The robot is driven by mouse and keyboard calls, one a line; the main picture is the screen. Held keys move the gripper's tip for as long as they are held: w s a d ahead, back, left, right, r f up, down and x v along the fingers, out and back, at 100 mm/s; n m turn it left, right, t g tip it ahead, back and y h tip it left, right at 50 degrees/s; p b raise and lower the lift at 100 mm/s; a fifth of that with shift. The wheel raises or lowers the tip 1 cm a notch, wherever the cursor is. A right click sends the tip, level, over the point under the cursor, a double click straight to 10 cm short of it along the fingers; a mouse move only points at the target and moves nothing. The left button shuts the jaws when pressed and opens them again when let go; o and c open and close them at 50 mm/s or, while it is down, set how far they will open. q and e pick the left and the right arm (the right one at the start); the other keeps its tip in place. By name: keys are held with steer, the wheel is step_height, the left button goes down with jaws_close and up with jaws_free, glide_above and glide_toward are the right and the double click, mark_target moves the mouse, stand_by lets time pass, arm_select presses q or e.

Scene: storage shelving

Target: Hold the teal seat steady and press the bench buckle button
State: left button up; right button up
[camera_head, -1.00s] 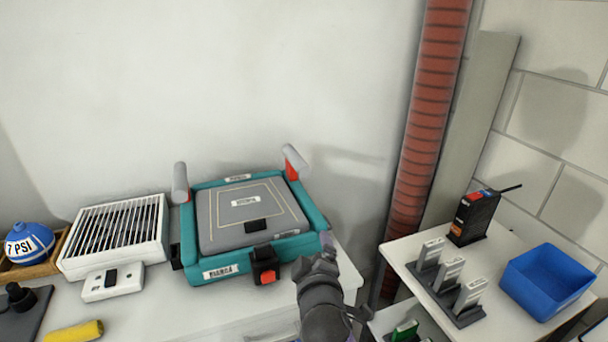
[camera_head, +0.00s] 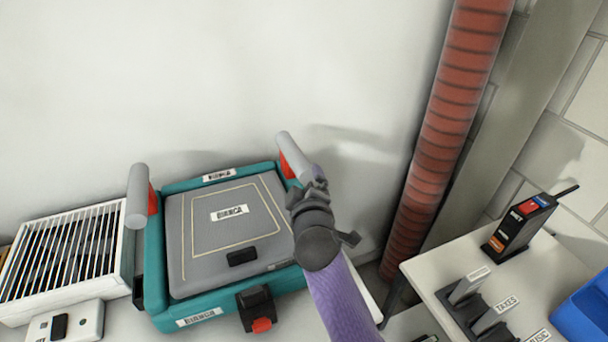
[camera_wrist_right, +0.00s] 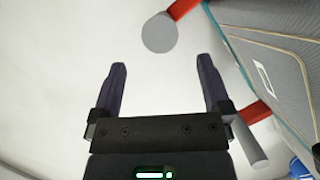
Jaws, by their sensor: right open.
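The teal seat (camera_head: 155,262) with a grey padded top sits on the white bench, label strips on its rim. A black buckle with a red button (camera_head: 262,325) is at its front edge. Two grey handles on red mounts, a left one (camera_head: 138,195) and a right one (camera_head: 293,155), stand at its back corners. My right gripper (camera_head: 305,190) is over the seat's right side, near the right handle. In the right wrist view its two fingers (camera_wrist_right: 160,85) are apart with nothing between them; a round grey handle end (camera_wrist_right: 160,33) shows beyond them. My left gripper is out of view.
A white slatted heater (camera_head: 65,255) stands left of the seat. To the right are a red ribbed column (camera_head: 440,140), a white table with a black radio (camera_head: 520,225), labelled grey holders (camera_head: 495,312) and a blue bin (camera_head: 585,312). The wall behind is bare.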

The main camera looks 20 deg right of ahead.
mark_target(303, 172)
steer(key=b+x, duration=0.1)
steer(key=x, duration=0.1)
steer(key=b+x, duration=0.1)
steer(key=x, duration=0.3)
steer(key=shift+w+d+f+b, duration=0.1)
steer(key=shift+w+f+b, duration=0.2)
steer(key=shift+f+b, duration=0.1)
steer(key=shift+w+d+r, duration=0.1)
steer(key=shift+w+r, duration=0.05)
steer(key=shift+w, duration=0.15)
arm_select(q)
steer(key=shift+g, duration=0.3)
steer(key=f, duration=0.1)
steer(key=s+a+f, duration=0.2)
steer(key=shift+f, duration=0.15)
arm_select(e)
jaws_close()
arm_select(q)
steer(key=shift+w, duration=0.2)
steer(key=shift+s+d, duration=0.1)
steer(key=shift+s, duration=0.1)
